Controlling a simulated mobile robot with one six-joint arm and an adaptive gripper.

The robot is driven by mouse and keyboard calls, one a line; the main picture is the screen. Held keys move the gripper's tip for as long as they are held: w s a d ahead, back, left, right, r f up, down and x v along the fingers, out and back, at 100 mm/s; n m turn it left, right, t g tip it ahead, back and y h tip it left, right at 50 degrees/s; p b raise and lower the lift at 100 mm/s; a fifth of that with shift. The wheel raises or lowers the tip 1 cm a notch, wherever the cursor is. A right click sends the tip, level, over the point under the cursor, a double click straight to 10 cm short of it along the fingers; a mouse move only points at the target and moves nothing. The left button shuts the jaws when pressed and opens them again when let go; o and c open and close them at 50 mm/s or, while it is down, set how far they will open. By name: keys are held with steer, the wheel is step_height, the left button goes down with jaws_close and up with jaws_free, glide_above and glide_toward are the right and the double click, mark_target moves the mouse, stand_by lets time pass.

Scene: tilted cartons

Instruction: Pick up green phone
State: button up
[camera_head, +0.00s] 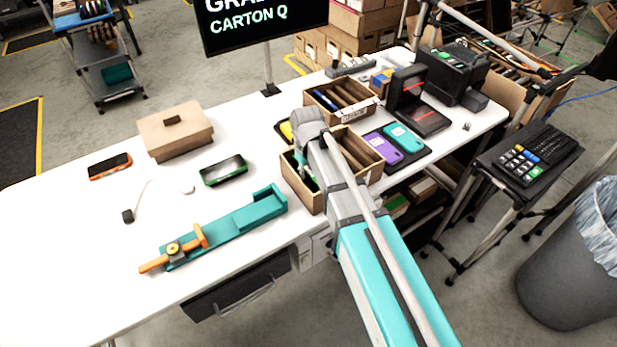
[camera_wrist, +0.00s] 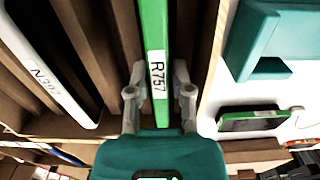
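A green phone (camera_wrist: 155,40) labelled R757 stands on edge in a slot of a brown divided carton (camera_wrist: 210,60), seen in the wrist view. My gripper (camera_wrist: 160,80) is over the carton with one finger on each side of the phone's edge. A narrow gap shows on the right side; contact on the left is unclear. The phone's lower part is hidden in the slot.
A white-edged phone (camera_wrist: 50,70) labelled N302 leans in another slot. A green-edged phone (camera_head: 223,170) lies on the white table, beside a teal fixture (camera_head: 235,222). A second carton (camera_head: 342,98) stands behind; purple (camera_head: 382,149) and teal (camera_head: 404,137) phones lie right.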

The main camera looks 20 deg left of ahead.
mark_target(307, 169)
jaws_close()
steer(key=shift+r, duration=0.25)
step_height(307, 169, up, 10)
steer(key=p, duration=1)
steer(key=shift+f, duration=0.25)
stand_by(0.3)
steer(key=shift+f, duration=0.25)
stand_by(0.4)
